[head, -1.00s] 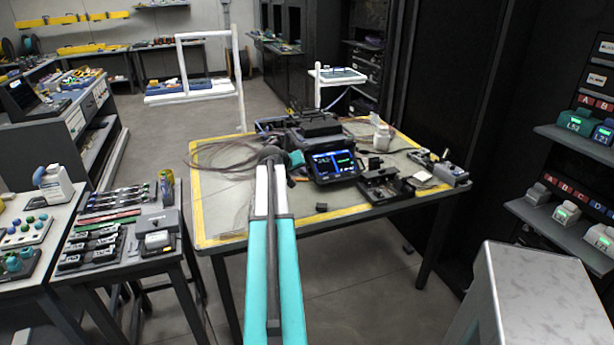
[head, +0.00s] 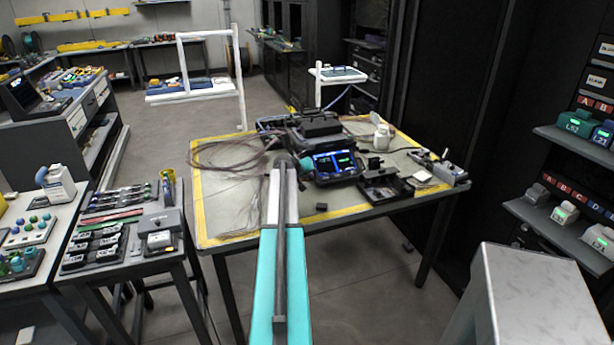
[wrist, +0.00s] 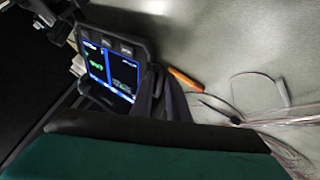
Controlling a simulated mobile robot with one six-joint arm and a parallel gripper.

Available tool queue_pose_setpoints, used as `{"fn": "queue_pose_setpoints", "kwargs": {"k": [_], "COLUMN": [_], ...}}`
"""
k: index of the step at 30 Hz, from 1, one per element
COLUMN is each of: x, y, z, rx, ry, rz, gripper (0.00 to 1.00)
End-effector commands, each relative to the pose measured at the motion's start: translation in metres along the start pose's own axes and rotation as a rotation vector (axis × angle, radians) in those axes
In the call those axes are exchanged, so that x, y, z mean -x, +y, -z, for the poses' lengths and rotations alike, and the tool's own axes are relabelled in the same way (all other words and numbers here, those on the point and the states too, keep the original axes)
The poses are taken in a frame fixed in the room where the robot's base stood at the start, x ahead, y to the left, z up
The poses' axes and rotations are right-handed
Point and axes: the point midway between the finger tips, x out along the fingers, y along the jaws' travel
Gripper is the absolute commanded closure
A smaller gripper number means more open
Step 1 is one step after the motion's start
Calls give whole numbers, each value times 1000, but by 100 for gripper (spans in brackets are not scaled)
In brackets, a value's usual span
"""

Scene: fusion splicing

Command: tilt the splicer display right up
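The splicer (head: 318,128) stands on the yellow-edged table. Its display (head: 336,164) is lit blue and leans back at the splicer's front. In the wrist view the display (wrist: 108,70) appears rotated, with a dark frame. My gripper (head: 307,168) is at the display's left side in the head view, partly hidden by my arm. In the wrist view the dark fingers of my gripper (wrist: 163,95) are close beside the display frame's edge. I cannot tell whether they touch it, or how far apart they are.
A black device (head: 382,187) sits right of the display. A small dark block (head: 321,207) lies near the table's front edge. Loose fibre (head: 225,153) spreads at the table's left. An orange tool (wrist: 185,80) lies near the fingers.

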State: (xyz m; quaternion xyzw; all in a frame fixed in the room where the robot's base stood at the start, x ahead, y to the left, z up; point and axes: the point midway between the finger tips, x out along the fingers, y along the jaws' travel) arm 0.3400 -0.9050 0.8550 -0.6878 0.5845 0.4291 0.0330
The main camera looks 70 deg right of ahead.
Motion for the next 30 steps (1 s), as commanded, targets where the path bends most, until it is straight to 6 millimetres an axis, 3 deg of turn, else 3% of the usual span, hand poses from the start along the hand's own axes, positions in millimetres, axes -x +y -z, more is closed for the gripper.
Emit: {"fn": "queue_pose_setpoints", "kwargs": {"k": [8,12,30], "x": [-1,-1,-1], "y": [0,1,2], "z": [0,-1,-1], "rx": [0,0,-1], "ry": [0,-1,-1], "rz": [0,-1,-2], "gripper": [85,100,100]}}
